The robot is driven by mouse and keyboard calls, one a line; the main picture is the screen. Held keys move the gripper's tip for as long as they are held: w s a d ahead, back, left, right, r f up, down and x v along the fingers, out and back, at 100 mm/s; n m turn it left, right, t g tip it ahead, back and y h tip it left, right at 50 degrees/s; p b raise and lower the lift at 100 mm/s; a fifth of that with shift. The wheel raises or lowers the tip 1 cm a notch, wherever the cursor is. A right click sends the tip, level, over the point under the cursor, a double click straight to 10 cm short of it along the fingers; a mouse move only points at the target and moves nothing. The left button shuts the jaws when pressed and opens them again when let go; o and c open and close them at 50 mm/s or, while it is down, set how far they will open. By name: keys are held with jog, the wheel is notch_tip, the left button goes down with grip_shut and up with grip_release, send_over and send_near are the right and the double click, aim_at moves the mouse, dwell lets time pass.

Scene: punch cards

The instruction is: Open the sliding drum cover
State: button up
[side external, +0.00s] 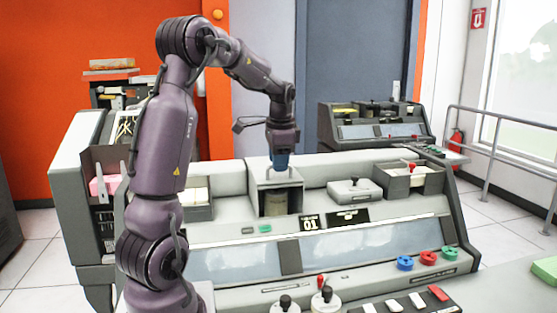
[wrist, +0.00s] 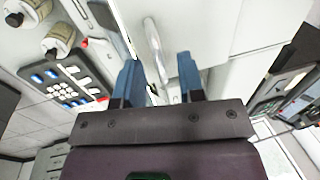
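The grey drum housing (side external: 258,177) stands at the middle back of the machine. A brownish drum (side external: 276,204) shows through its front opening. The light grey cover surface (wrist: 220,35) fills much of the upper wrist view, with a pale metal bar handle (wrist: 151,35) on it. My gripper (side external: 280,168) points down over the top of the housing. In the wrist view my gripper (wrist: 158,75) has its two blue fingers apart, with the handle between them. I cannot tell whether either finger touches the handle. The side view shows little of the handle behind the fingers.
A lidded grey box (side external: 355,192) and an open card tray (side external: 410,180) stand right of the housing. Another card tray (side external: 196,200) stands to its left. Coloured knobs (side external: 428,257) and black-topped levers (side external: 326,296) are in front. A second machine (side external: 375,130) stands behind.

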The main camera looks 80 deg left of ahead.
grip_shut()
jog(key=a, duration=1.2)
jog(key=shift+a, duration=0.25)
grip_release()
notch_tip(320, 180, up, 13)
jog(key=d, duration=0.2)
jog(key=shift+d, duration=0.35)
jog(key=shift+f, duration=0.15)
